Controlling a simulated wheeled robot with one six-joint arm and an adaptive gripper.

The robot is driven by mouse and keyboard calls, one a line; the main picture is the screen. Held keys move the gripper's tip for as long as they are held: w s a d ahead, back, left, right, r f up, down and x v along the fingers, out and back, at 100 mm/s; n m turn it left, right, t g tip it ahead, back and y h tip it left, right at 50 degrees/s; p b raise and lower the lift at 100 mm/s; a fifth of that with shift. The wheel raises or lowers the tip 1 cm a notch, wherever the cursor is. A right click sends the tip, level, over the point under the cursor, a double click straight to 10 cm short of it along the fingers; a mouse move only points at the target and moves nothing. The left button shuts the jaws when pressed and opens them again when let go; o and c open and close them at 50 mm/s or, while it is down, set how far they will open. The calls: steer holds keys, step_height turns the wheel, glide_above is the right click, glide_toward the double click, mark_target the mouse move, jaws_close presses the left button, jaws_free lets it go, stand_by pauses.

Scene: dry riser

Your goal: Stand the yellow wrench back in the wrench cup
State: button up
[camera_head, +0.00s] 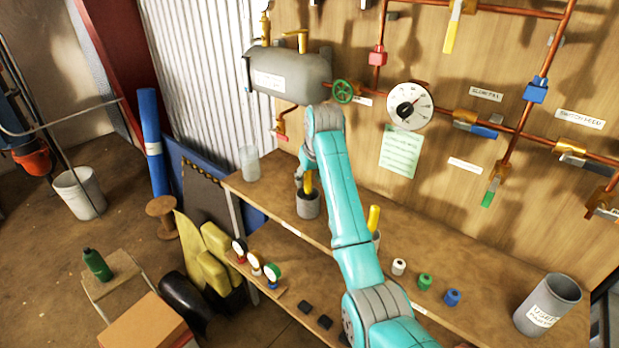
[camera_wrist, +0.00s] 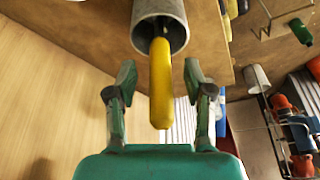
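In the wrist view, a yellow handle (camera_wrist: 161,90) stands tilted in a grey cup (camera_wrist: 146,14). It lies between the fingers of my open gripper (camera_wrist: 160,75), with a gap on both sides. In the head view, this yellow handle (camera_head: 308,183) rises from the grey cup (camera_head: 308,207) on the bench, with my gripper (camera_head: 302,180) beside it. A second yellow handle (camera_head: 374,218) stands further right in another cup (camera_head: 376,240), partly hidden by my arm. The parts inside the cups are hidden, so I cannot tell which handle is the wrench.
A clear container (camera_head: 249,163) stands at the bench's left end. White, green and blue caps (camera_head: 425,281) and a large grey bin (camera_head: 548,304) stand to the right. A tank (camera_head: 288,75), a gauge (camera_head: 410,105) and copper pipes (camera_head: 535,62) are on the wall behind.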

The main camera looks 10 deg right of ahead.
steer(key=v, duration=0.7)
steer(key=shift+r, duration=0.25)
steer(key=shift+s, duration=0.1)
stand_by(0.6)
